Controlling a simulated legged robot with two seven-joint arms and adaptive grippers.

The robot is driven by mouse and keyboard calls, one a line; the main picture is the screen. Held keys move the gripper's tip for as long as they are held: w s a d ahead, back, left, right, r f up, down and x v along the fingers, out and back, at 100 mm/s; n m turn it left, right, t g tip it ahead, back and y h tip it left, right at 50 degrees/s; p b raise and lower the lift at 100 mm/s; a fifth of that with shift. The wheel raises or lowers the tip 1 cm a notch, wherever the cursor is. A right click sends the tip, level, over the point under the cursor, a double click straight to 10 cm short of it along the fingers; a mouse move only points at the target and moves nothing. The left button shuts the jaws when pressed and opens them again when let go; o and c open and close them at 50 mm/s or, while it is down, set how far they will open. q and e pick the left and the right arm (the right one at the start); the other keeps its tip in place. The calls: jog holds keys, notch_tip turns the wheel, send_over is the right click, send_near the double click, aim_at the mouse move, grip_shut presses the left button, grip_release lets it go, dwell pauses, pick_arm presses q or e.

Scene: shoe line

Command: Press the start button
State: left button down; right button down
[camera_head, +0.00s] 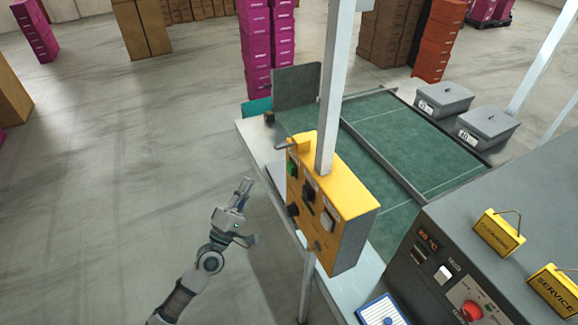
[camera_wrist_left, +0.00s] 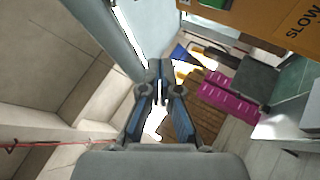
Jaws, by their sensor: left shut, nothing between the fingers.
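A yellow control box (camera_head: 345,200) is fixed to a grey upright post in the head view. Its face carries a green button (camera_head: 292,168) at the upper left, which looks like the start button, plus dark knobs and a pale switch. My left gripper (camera_head: 245,184) is shut and empty, left of the box and apart from it, fingers pointing up the picture. In the left wrist view my left gripper (camera_wrist_left: 159,70) shows its tips together. My right gripper is out of view.
A green-topped conveyor (camera_head: 385,150) lies behind the box. The post (camera_head: 335,90) rises through the box. A grey machine panel (camera_head: 440,270) with a red knob stands at the lower right. Two grey lidded bins (camera_head: 443,98) sit beyond. The floor left is clear.

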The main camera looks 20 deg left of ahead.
aim_at(291, 169)
pick_arm(q)
jog(key=w+d+p, duration=0.2)
jog(key=w+d, duration=0.3)
jog(key=w, duration=0.1)
jog(key=shift+w+d, duration=0.4)
dwell(1.2)
jog(key=shift+a, duration=0.35)
